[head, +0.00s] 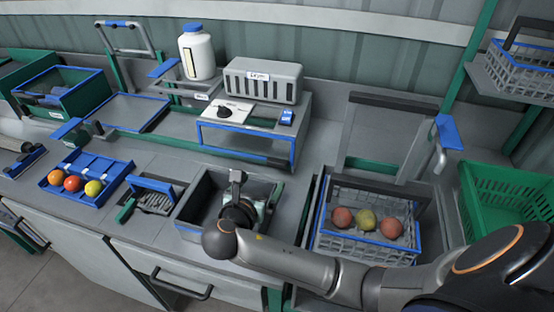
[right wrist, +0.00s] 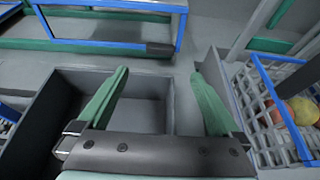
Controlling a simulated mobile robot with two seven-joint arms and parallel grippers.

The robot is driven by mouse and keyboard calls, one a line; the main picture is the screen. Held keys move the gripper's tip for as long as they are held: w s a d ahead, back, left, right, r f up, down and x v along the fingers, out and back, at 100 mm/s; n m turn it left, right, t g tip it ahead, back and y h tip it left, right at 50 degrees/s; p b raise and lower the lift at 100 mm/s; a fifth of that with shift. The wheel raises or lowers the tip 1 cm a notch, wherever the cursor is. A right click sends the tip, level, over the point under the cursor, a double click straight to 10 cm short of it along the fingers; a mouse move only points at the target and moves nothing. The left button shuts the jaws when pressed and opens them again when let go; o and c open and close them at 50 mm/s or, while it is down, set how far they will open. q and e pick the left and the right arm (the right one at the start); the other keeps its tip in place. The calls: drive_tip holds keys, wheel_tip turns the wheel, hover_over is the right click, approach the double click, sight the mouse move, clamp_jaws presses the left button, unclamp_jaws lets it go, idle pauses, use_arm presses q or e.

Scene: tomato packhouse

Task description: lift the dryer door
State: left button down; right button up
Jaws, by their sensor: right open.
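No part is clearly marked as the dryer door, and the small labels are too blurred to read. A long grey box (head: 263,80) with a white label stands on a blue-framed grey stand (head: 245,142) at the back middle. At the right, an upright grey panel (head: 385,135) with a dark bar along its top stands behind a basket bay. My right gripper (head: 252,212) is over a grey open bin (head: 192,205), apart from both. The right wrist view shows its green fingers (right wrist: 158,78) spread, with nothing between them. My left gripper is not in view.
A grey wire basket (head: 335,245) with tomatoes stands right of the bin. A green crate (head: 480,205) is at the far right. A blue tray (head: 60,195) with tomatoes lies left. A white bottle (head: 197,55) stands at the back. Bare counter (head: 320,145) shows beside the stand.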

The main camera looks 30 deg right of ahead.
sight(276, 164)
drive_tip(key=x, duration=1.2)
drive_tip(key=shift+d, duration=0.1)
drive_tip(key=shift+c, duration=0.4)
clamp_jaws()
